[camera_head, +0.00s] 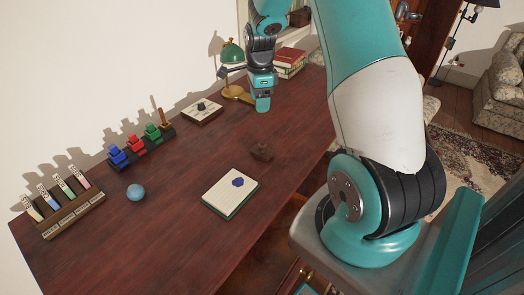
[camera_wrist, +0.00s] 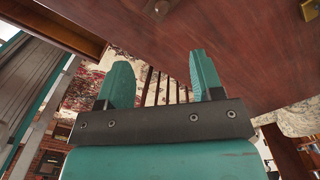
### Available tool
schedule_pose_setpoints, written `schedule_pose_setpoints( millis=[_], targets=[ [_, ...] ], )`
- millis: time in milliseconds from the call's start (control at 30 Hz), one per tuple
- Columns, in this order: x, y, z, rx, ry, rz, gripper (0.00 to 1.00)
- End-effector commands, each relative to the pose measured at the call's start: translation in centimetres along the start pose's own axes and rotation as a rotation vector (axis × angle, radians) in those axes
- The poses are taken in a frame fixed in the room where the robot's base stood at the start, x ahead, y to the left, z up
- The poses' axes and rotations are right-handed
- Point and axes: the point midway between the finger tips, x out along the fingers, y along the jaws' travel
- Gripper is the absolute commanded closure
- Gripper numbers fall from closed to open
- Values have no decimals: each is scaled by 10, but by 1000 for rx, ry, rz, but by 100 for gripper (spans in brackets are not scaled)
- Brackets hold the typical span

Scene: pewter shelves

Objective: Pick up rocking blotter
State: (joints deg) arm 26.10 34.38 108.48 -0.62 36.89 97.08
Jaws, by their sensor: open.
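A small dark brown block with a knob, which looks like the rocking blotter (camera_head: 261,151), stands on the dark red-brown desk (camera_head: 180,190), behind and right of a notepad. My gripper (camera_head: 263,104) hangs above the desk, farther back than the blotter and apart from it. In the wrist view my gripper (camera_wrist: 160,62) shows two teal fingers spread wide with nothing between them. A small brown thing at the top edge of that view, probably the blotter (camera_wrist: 157,9), is cut off by the frame.
The notepad (camera_head: 231,193) carries a blue blot. A blue ball (camera_head: 135,192), card rack (camera_head: 72,213), coloured stamps (camera_head: 137,145) and a pale box with a dark knob (camera_head: 202,111) line the left. A green lamp (camera_head: 233,53) and books (camera_head: 290,63) stand behind. Desk around the blotter is clear.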

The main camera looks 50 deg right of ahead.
Motion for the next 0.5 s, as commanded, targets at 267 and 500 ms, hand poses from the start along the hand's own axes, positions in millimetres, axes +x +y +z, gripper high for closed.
schedule_pose_setpoints(
  millis=[267, 500],
  targets=[
    [49, -4, -11, 79, 11, 10, 39],
    [101, -4, -10, 75, 10, 7, 39]
  ],
)
